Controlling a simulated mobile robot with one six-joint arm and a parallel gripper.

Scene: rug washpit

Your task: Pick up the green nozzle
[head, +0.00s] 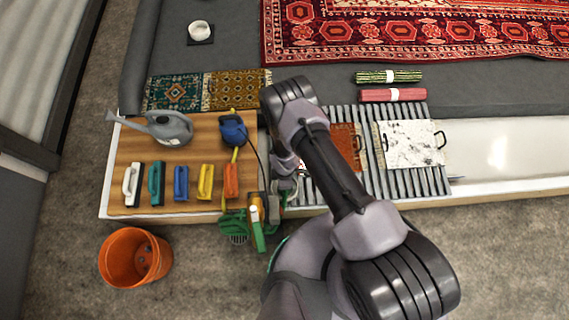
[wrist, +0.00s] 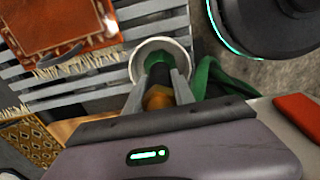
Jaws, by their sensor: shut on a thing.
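The green nozzle (wrist: 158,78), dark green with a brass-coloured part, sits between the two fingers of my gripper (wrist: 160,92) in the wrist view. The fingers are shut on it. A pale round rim (wrist: 136,66) shows around its far end; I cannot tell whether it belongs to the nozzle or to something beneath. In the head view my gripper (head: 284,186) is at the right end of the wooden board, beside the slatted rack, partly hidden by my arm. The nozzle cannot be made out clearly there.
A wooden board (head: 190,150) holds a grey watering can (head: 160,128), a blue sprayer (head: 233,130) and several coloured brushes. A slatted rack (head: 435,178) carries small rugs. Green gear (head: 235,226) hangs at the front edge. An orange bucket (head: 120,268) stands on the floor.

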